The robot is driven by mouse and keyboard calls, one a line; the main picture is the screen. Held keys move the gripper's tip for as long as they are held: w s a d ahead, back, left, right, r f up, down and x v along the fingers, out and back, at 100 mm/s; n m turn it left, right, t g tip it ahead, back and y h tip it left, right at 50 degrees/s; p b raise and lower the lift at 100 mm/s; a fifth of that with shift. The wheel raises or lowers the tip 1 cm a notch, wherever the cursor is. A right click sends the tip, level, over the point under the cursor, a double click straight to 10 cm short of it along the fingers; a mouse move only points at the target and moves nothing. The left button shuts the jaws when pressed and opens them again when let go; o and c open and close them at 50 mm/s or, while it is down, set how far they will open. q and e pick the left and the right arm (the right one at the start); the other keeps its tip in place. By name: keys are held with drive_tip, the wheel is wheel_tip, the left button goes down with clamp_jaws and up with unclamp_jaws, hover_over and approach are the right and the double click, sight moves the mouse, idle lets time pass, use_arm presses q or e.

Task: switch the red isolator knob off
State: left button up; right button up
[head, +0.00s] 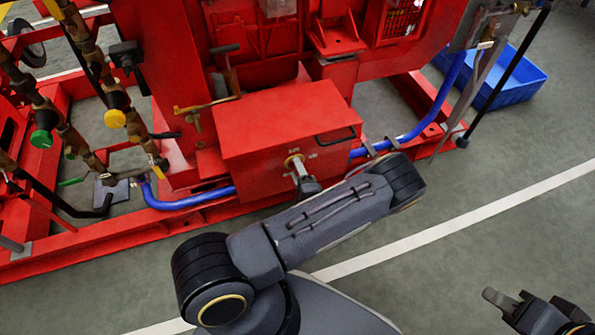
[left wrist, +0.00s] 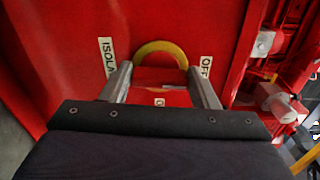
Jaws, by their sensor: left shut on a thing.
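The red isolator knob (left wrist: 158,86) sits inside a yellow ring (left wrist: 160,50) on the red box (head: 275,125). My left gripper (head: 299,172) is shut on the knob, one finger at each end; the left wrist view shows both fingers (left wrist: 161,86). An OFF label (left wrist: 205,67) is right of the ring and a partly hidden ISOLA… label (left wrist: 107,54) is left. In the head view my arm hides most of the knob. My right gripper (head: 507,304) is at lower right, away from the box.
A black handle (head: 337,137) is on the box's front edge. A blue hose (head: 190,203) runs low along the red frame. Valves with yellow (head: 115,118) and green (head: 41,139) caps stand left. A blue crate (head: 515,80) is at upper right. Floor at right is clear.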

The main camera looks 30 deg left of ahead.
use_arm(q)
drive_tip(key=shift+n, duration=0.3)
drive_tip(key=o, duration=1)
drive_tip(key=p+v, duration=0.1)
drive_tip(key=v, duration=0.6)
drive_tip(key=shift+s+d+p, duration=0.25)
drive_tip(key=shift+d+p, duration=0.05)
drive_tip(key=shift+p, duration=0.05)
